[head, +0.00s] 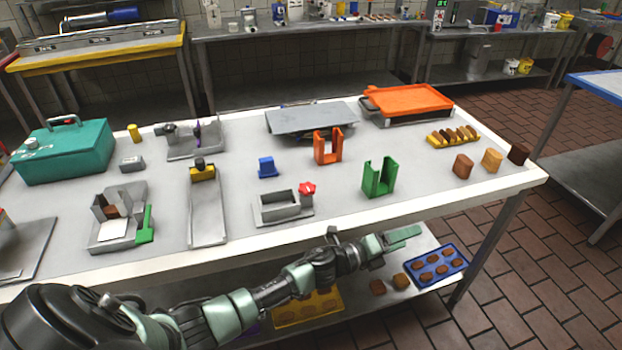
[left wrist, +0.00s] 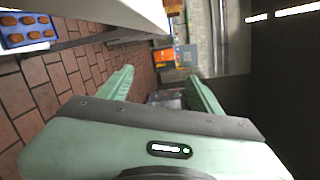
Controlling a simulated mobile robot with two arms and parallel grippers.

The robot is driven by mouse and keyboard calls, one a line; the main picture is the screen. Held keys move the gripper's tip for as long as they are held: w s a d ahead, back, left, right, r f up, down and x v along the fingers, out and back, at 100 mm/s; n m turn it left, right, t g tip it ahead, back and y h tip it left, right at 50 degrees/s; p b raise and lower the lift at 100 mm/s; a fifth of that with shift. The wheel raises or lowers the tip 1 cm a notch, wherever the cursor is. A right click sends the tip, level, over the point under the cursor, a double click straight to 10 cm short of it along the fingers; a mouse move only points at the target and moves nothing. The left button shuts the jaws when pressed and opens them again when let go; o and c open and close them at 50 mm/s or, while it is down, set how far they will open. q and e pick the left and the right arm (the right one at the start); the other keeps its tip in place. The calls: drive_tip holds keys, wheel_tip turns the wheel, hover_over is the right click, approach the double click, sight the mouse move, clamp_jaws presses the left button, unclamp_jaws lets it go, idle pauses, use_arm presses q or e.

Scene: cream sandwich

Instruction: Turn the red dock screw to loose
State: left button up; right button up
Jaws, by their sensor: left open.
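The red dock screw (head: 307,188) is a small red knob on the right end of a grey metal dock (head: 282,206) near the front of the table. My left gripper (head: 405,236) is in front of the table's front edge, to the right of the dock and apart from it. In the left wrist view its two green fingers (left wrist: 160,95) stand wide apart with nothing between them. The screw and dock are not in the left wrist view. My right gripper is not in view.
The table (head: 340,221) holds a green bracket (head: 379,178), an orange bracket (head: 328,148), a blue block (head: 267,167) and a yellow-topped grey slide (head: 206,210). A blue tray (head: 462,262) of brown pieces sits on the lower shelf.

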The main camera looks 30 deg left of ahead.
use_arm(q)
drive_tip(key=d+r+m+g+h, duration=0.45)
drive_tip(key=r+m, duration=0.25)
drive_tip(key=m, duration=0.5)
wheel_tip(320, 180, up, 10)
drive_tip(key=f+m+g+y+p, duration=0.1)
drive_tip(key=m+g+y+p, duration=0.1)
drive_tip(key=m+g+y, duration=1.1)
hover_over(307, 186)
drive_tip(key=m+t, duration=0.2)
drive_tip(key=m, duration=0.1)
drive_tip(key=m+t, duration=0.1)
drive_tip(key=shift+s+d+r+y, duration=0.1)
drive_tip(key=shift+r+y, duration=0.15)
drive_tip(key=shift+y, duration=0.1)
drive_tip(key=shift+a, duration=0.25)
wheel_tip(307, 186, down, 6)
drive_tip(key=shift+d+f+p, duration=0.1)
drive_tip(key=shift+p, duration=0.7)
drive_tip(key=shift+f, duration=0.7)
